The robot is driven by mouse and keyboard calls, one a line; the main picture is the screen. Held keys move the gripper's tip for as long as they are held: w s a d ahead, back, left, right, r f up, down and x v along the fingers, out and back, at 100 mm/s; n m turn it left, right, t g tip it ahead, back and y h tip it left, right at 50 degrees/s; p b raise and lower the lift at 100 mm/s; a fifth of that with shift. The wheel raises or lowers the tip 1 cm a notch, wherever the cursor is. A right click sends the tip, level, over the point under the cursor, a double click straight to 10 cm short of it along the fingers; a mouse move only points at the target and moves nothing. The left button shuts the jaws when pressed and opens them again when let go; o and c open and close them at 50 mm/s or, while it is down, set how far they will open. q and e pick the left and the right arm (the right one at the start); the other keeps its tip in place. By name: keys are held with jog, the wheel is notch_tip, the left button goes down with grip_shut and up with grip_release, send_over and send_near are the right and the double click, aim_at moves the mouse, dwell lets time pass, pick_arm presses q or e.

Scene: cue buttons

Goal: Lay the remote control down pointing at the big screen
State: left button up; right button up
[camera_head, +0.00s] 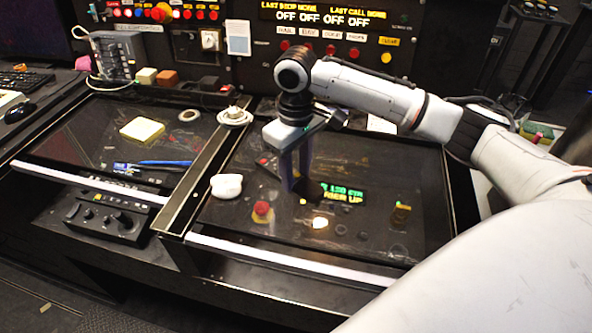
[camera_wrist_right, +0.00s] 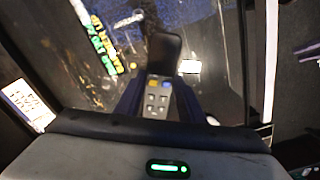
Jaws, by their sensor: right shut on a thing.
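My right gripper (camera_head: 297,186) reaches down over the right-hand glossy dark panel (camera_head: 370,235). In the wrist view its fingers are shut around the remote control (camera_wrist_right: 158,90), a dark slim body with a grey keypad and blue and yellow buttons. The remote's far end is plain and dark. In the head view the remote is mostly lost against the dark panel, so I cannot tell whether it touches the surface. A dark screen (camera_head: 32,28) stands at the back left, cut by the frame edge. My left gripper is not in view.
Green lit text (camera_head: 343,192) shows beside the gripper. A white rounded object (camera_head: 227,186), a red knob (camera_head: 262,210) and a brass-coloured piece (camera_head: 400,214) are on the right-hand panel. A yellow pad (camera_head: 142,129) lies on the left-hand panel. A raised divider separates the panels.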

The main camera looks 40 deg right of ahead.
aim_at(295, 178)
jog(key=shift+f, duration=0.2)
jog(key=o, duration=1.2)
notch_tip(295, 178, up, 12)
jog(key=shift+r, duration=0.1)
